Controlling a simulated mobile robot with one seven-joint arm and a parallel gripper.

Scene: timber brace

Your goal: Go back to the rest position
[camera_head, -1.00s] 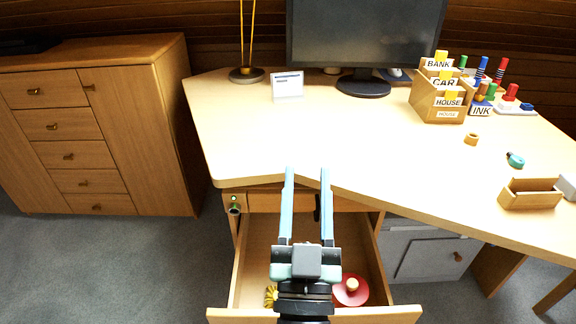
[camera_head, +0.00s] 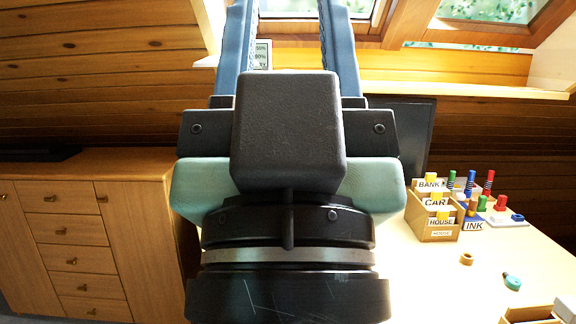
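My gripper (camera_head: 288,25) is raised close in front of the head camera and fills the middle of the view. Its two blue fingers point up and stand wide apart, with nothing seen between them except the window and wall behind. The fingertips run out of the top of the frame. My gripper hides much of the desk (camera_head: 425,275), most of the monitor (camera_head: 415,135) and whatever lies below it.
A wooden cabinet (camera_head: 75,240) with several drawers stands at the left. On the desk's right are a card box (camera_head: 432,222), stamps (camera_head: 490,205), a tape roll (camera_head: 466,258), a teal tape dispenser (camera_head: 512,282) and a small wooden holder (camera_head: 530,314). Windows (camera_head: 490,12) are above.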

